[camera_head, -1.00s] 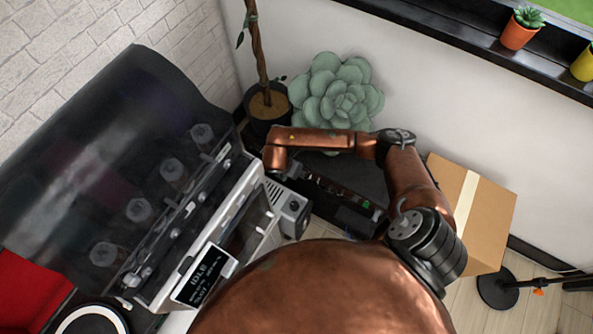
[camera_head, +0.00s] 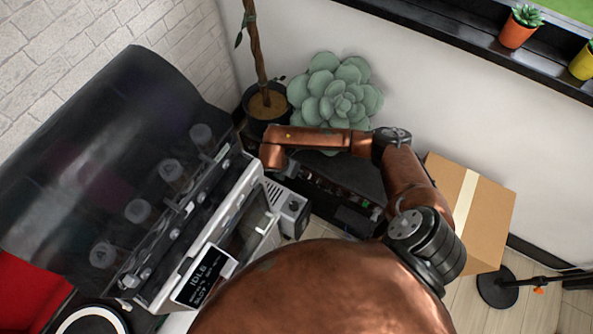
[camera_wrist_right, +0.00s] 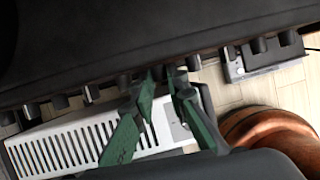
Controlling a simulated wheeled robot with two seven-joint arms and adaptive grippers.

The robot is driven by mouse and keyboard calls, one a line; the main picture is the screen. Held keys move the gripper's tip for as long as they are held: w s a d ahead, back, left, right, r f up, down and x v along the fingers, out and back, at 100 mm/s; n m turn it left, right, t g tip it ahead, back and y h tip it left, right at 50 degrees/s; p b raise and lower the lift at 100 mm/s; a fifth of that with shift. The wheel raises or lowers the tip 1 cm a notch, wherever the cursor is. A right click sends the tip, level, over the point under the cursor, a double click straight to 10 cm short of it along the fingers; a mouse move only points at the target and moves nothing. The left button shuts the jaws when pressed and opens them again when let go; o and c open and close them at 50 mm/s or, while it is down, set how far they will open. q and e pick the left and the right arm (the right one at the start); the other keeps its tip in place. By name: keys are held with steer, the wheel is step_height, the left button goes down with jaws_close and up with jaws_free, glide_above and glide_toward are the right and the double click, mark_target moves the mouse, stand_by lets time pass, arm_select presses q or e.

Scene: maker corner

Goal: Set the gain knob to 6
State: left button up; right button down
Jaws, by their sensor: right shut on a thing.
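A black amplifier (camera_head: 347,182) sits on the floor by the wall in the head view, partly hidden by my right arm. In the right wrist view its dark body (camera_wrist_right: 150,32) fills the top, with a row of dark knobs along its edge. My right gripper (camera_wrist_right: 162,77) has its green fingers closed on one of these knobs, mostly hidden between the fingertips. No label or pointer is readable, so its setting cannot be told. In the head view the right gripper's fingers cannot be made out. My left gripper is not in view.
A white slotted box (camera_wrist_right: 75,140) lies close below the fingers. A machine with a dark hood (camera_head: 110,150) and a display stands at left. A potted plant (camera_head: 268,105), a large succulent (camera_head: 335,92) and a cardboard box (camera_head: 490,215) surround the amplifier.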

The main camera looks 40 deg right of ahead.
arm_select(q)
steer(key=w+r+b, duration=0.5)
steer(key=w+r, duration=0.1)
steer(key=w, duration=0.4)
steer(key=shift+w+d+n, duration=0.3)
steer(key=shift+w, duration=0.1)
arm_select(e)
steer(key=shift+w+a+f+n+g+h, duration=0.3)
steer(key=shift+g+h, duration=0.45)
steer(key=shift+g, duration=0.7)
steer(key=shift+w+f+n+g+h, duration=0.2)
steer(key=shift+n+g+h, duration=0.45)
steer(key=shift+g, duration=0.85)
steer(key=shift+w+a+f+n+g+h, duration=0.15)
steer(key=shift+w+n+g+h, duration=0.15)
steer(key=shift+g+h, duration=0.9)
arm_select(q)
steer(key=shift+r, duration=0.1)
arm_select(e)
steer(key=shift+g+y, duration=0.25)
steer(key=shift+y, duration=0.05)
steer(key=c, duration=2.2)
jaws_free()
